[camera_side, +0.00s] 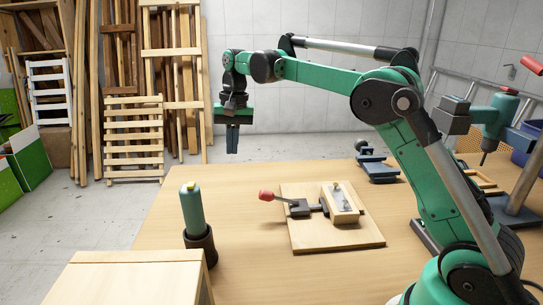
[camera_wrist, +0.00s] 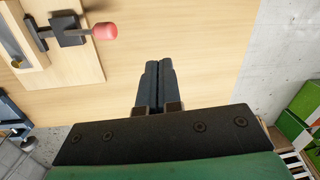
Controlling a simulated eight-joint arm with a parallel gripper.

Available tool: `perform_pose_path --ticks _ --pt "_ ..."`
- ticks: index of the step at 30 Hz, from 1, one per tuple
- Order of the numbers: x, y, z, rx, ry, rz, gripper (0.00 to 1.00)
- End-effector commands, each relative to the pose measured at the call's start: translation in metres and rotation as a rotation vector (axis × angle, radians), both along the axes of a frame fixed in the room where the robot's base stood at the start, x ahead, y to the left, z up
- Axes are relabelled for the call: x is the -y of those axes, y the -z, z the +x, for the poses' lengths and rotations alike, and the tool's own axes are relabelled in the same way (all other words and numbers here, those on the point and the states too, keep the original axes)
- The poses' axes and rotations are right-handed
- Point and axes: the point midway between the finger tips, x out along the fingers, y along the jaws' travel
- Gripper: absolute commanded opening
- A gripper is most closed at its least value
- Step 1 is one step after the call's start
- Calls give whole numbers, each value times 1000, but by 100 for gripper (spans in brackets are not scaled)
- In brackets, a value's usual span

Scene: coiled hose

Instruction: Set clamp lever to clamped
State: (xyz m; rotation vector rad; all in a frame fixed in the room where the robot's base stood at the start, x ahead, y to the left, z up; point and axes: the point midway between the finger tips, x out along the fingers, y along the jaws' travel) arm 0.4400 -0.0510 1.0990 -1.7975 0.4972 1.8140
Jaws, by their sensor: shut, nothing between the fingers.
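The clamp lever (camera_side: 276,198) has a red knob and a dark arm, and it lies low, pointing left from the dark clamp body (camera_side: 301,208). The clamp is mounted on a wooden board (camera_side: 340,238), beside a light wooden block (camera_side: 342,204). In the wrist view the red knob (camera_wrist: 104,31) is at the upper left, with the dark clamp body (camera_wrist: 66,29) left of it. My gripper (camera_side: 232,152) is shut and empty, pointing down in the air, above and to the left of the lever. Its fingers are together in the wrist view (camera_wrist: 158,72). Nothing touches the lever.
A teal bottle-shaped item (camera_side: 192,210) in a dark holder stands left of the board. A wooden box (camera_side: 135,283) is at the front left. A dark blue vise-like tool (camera_side: 377,167) sits behind the board. The table between bottle and board is clear.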

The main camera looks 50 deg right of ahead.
Motion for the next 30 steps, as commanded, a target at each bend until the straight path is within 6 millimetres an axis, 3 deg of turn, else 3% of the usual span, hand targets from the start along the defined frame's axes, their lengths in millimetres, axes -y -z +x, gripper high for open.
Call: perform_pose_path --ticks 20,25,30 --pt "-9 -12 5 12 -12 -5 0" --pt "-17 -29 -13 93 -85 -34 0" --pt "-28 -42 -48 217 -203 -86 0"
